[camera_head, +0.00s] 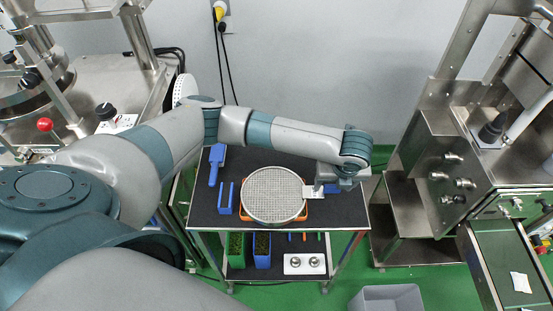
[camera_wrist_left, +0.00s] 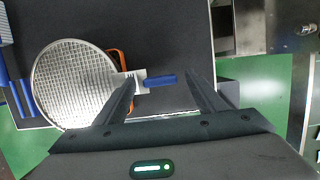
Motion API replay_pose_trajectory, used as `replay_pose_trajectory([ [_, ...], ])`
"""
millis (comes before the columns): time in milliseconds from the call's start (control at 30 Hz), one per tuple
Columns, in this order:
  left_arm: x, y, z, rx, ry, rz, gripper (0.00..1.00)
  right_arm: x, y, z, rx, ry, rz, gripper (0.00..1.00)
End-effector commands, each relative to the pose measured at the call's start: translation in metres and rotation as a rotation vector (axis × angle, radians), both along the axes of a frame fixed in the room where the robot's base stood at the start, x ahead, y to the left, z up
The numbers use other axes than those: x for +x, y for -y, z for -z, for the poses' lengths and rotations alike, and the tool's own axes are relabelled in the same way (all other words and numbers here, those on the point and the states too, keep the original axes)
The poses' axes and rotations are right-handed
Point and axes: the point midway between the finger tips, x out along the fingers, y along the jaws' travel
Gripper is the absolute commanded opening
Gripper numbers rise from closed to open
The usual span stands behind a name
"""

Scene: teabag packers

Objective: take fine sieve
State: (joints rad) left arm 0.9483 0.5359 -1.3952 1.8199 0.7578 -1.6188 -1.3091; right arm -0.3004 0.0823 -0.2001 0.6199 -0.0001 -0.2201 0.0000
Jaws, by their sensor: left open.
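A round sieve with a pale metal mesh (camera_head: 272,194) lies on the dark top of a cart (camera_head: 345,213). It also shows in the left wrist view (camera_wrist_left: 72,85), with a pale metal tab and a blue handle (camera_wrist_left: 160,80) pointing right. An orange-rimmed thing (camera_wrist_left: 118,58) lies partly hidden under the sieve. My left gripper (camera_head: 325,188) is over the handle side of the sieve. In the left wrist view its open fingers (camera_wrist_left: 160,73) stand either side of the blue handle. Contact cannot be told. My right gripper is not in view.
A blue scoop-like tool (camera_head: 216,165) and a narrow blue item (camera_head: 225,198) lie left of the sieve. Steel machines stand on both sides; a grey bin (camera_head: 387,298) is in front.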

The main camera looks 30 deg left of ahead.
Motion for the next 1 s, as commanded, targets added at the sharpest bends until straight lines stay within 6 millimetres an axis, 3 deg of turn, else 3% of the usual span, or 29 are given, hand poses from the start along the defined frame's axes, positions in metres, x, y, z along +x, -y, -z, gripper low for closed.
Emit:
replay_pose_trajectory([
  [233,0.0,0.0,0.0,0.0,0.0,0.0,0.64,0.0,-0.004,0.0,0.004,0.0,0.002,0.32],
  [267,0.0,0.0,0.0,0.0,0.0,0.0,0.59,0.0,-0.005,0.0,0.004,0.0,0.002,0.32],
  [500,0.0,0.0,0.0,0.0,0.0,0.0,0.02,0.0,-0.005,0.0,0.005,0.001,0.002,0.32],
  [1000,0.001,0.0,-0.012,-0.001,0.002,0.001,0.0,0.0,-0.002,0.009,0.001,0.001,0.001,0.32],
])
